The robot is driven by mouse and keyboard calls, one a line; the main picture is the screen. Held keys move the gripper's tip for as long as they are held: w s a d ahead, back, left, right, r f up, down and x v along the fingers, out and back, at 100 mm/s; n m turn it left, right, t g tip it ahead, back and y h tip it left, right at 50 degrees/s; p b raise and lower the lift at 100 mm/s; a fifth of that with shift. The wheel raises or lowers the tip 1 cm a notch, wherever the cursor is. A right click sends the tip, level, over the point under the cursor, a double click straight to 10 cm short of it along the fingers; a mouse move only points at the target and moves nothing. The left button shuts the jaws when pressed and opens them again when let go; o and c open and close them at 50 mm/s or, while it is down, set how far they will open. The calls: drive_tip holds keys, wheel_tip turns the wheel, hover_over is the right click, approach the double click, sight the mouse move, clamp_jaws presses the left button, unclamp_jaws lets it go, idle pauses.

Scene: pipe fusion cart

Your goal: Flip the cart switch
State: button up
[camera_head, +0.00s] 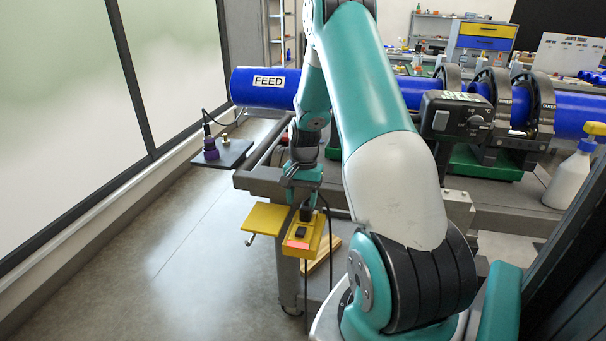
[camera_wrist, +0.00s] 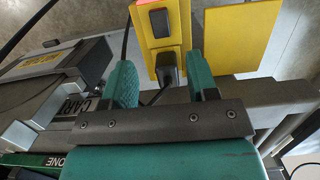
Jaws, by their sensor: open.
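The cart switch is a black rocker (camera_head: 301,231) on a yellow box (camera_head: 312,240) with a pinkish-red label, mounted at the cart's front. In the wrist view the rocker (camera_wrist: 160,22) and the yellow box (camera_wrist: 146,57) show at the top, beyond my fingertips. A black plug with a cable (camera_wrist: 168,68) sits on the near end of the box and shows between my fingers. My gripper (camera_head: 305,203) is above the near end of the box, pointing down; its two teal fingers (camera_wrist: 160,66) are apart with nothing held. I cannot tell whether a finger touches the box.
A yellow plate (camera_head: 266,218) juts out left of the box; it also shows in the wrist view (camera_wrist: 238,32). A blue pipe marked FEED (camera_head: 250,88) lies across the cart behind my arm. The floor at left is clear.

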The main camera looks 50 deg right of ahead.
wheel_tip(320, 180, up, 8)
drive_tip(key=d, duration=0.1)
drive_tip(key=shift+w+d, duration=0.15)
drive_tip(key=shift+w, duration=0.15)
idle(0.3)
